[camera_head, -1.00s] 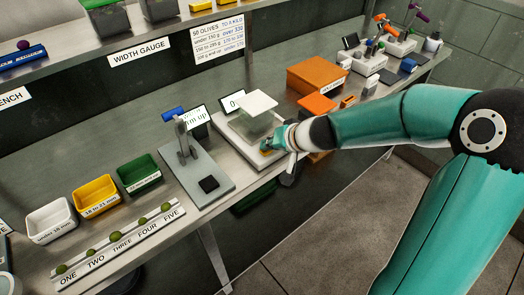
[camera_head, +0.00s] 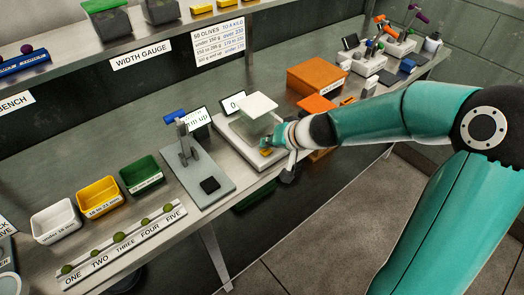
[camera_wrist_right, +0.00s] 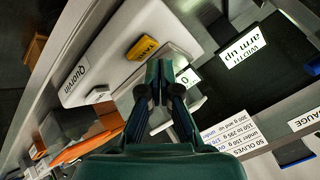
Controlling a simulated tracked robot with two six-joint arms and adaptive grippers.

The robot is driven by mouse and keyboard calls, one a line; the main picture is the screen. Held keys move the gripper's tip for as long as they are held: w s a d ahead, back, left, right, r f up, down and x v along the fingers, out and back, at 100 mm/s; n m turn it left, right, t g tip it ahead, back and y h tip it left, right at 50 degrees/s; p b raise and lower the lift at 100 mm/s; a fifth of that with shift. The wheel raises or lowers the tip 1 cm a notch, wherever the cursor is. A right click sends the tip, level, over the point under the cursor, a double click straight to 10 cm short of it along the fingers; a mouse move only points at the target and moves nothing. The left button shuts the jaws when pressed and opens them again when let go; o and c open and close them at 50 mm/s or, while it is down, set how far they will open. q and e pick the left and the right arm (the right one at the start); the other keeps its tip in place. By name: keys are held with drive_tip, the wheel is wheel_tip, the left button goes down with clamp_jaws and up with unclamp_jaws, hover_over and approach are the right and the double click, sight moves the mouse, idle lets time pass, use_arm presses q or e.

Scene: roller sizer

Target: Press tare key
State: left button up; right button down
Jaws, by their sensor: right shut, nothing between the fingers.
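In the right wrist view the yellow key (camera_wrist_right: 143,47) shows on the scale's pale body (camera_wrist_right: 100,60), just beyond the fingertips. My right gripper (camera_wrist_right: 158,65) is shut and empty, its tips close to the key. I cannot tell whether they touch it. The scale's display (camera_head: 233,102) reads 0 at its visible part. My left gripper is out of view.
A grey gauge stand (camera_head: 188,160) with a blue top is left of the scale. White, yellow and green bins (camera_head: 140,174) and a numbered olive rack (camera_head: 125,243) lie farther left. An orange box (camera_head: 317,75) stands to the right. A shelf runs above the back.

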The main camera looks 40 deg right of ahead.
sight(268, 151)
wheel_tip(268, 151, up, 6)
drive_tip(key=p, duration=0.5)
drive_tip(key=shift+r+p, duration=0.1)
drive_tip(key=shift+p, duration=0.3)
drive_tip(key=s+r+n+h+b, duration=0.1)
drive_tip(key=s+r+n, duration=0.2)
drive_tip(key=s+n, duration=0.5)
drive_tip(key=shift+d+r, duration=0.25)
drive_tip(key=shift+r, duration=0.15)
